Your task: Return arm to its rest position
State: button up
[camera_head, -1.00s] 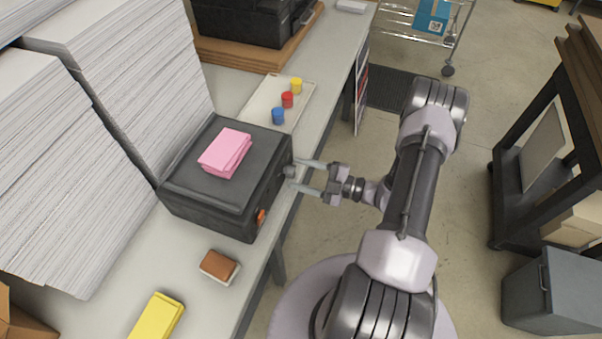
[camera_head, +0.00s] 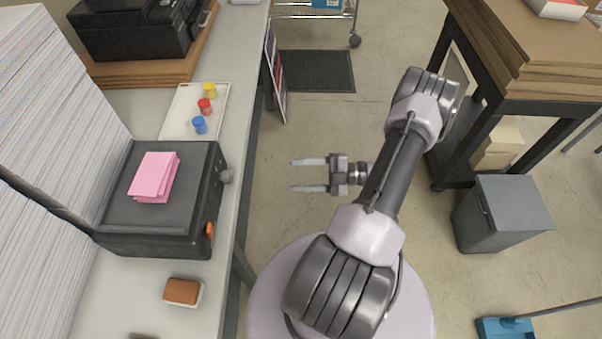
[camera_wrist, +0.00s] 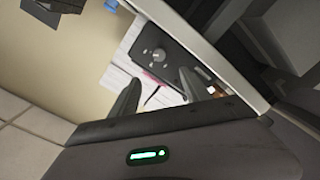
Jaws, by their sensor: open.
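My gripper (camera_head: 310,174) is open and empty in the head view. Its two fingers point left toward the bench, over the floor gap to the right of the bench edge. The black laminator (camera_head: 160,230) sits on the bench, with a grey knob (camera_head: 227,176) and an orange switch (camera_head: 210,230) on its right side. The gripper is apart from the knob. In the wrist view, the fingers (camera_wrist: 157,92) are spread, and the laminator's dark side with its knob (camera_wrist: 158,54) shows beyond them.
A pink pad stack (camera_head: 153,177) lies on the laminator. A white tray (camera_head: 178,122) holds blue, red and yellow pots. A brown-topped eraser (camera_head: 183,291) lies in front. A grey bin (camera_head: 500,212) and a dark-framed table (camera_head: 520,70) stand at right. Floor between is clear.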

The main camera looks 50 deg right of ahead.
dwell(0.4)
jog(key=w+a+r+n+g+h+b, duration=0.1)
jog(key=w+a+r+n+g+b, duration=0.2)
jog(key=a+r+n+g, duration=0.65)
jog(key=w+a+r+n+g+h+b, duration=0.1)
jog(key=w+a+r+n+g+b, duration=0.3)
jog(key=n, duration=1.1)
jog(key=s+a+r+n+t+h+b, duration=0.2)
jog(key=s+a+n, duration=0.3)
jog(key=n, duration=0.7)
jog(key=s+a+r+n+t+h+b, duration=0.2)
jog(key=s+a+r+n+t+h, duration=0.1)
jog(key=a+n, duration=0.6)
jog(key=s+n+h, duration=0.1)
jog(key=n+h, duration=0.1)
jog(key=n, duration=0.2)
jog(key=shift+s+a+r+t, duration=0.15)
jog(key=shift+s+a+t, duration=0.15)
jog(key=shift+s+t, duration=0.1)
